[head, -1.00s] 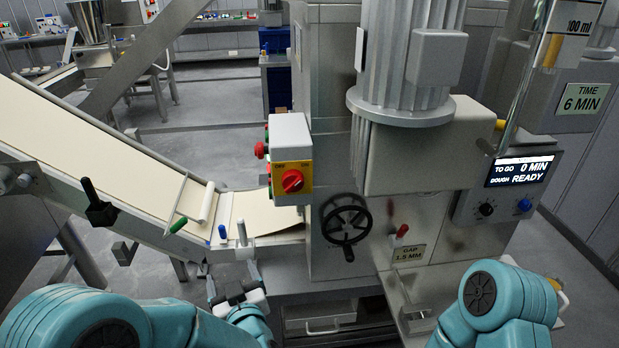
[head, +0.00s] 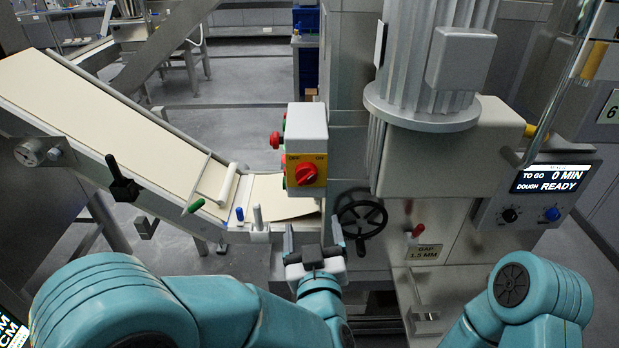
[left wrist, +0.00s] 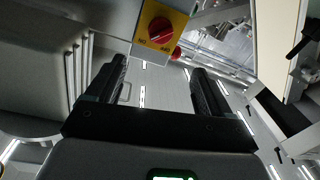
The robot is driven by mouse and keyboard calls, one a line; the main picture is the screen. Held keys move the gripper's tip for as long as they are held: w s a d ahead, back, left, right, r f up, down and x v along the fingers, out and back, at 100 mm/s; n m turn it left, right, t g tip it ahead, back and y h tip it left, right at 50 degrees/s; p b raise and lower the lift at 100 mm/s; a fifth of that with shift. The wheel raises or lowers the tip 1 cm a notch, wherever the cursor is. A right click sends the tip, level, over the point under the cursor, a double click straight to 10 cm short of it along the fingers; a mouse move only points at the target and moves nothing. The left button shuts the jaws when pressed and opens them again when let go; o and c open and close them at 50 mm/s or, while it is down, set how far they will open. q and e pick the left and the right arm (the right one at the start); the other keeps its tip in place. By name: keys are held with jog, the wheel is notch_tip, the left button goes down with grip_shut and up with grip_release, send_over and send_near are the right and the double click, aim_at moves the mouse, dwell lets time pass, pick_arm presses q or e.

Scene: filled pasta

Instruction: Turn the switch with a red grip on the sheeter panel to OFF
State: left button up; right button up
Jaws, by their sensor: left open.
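The switch with a red grip (head: 305,173) sits on a yellow plate on the front of a white box (head: 307,124), the sheeter panel. In the left wrist view the red grip (left wrist: 160,27) is near the top, beyond my fingers. My left gripper (head: 313,236) is open and empty, below the panel and apart from it; its two fingers also show in the left wrist view (left wrist: 158,82).
A black handwheel (head: 361,219) is close to the right of my left gripper. A red mushroom button (head: 275,140) projects from the panel's left side. The dough belt (head: 110,125) and a metal post (head: 258,218) lie to the left. A red-knobbed lever (head: 418,231) stands further right.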

aim_at(307, 180)
pick_arm(q)
jog(key=w+p, duration=0.1)
jog(key=w, duration=0.4)
jog(key=w+p, duration=0.2)
jog(key=w, duration=0.3)
jog(key=w+a+p, duration=0.1)
jog(key=w, duration=0.4)
jog(key=shift+a+p, duration=0.1)
jog(key=shift+p, duration=0.25)
jog(key=shift+w, duration=0.3)
jog(key=c, duration=1)
jog(key=shift+f, duration=0.1)
jog(key=shift+c, duration=0.2)
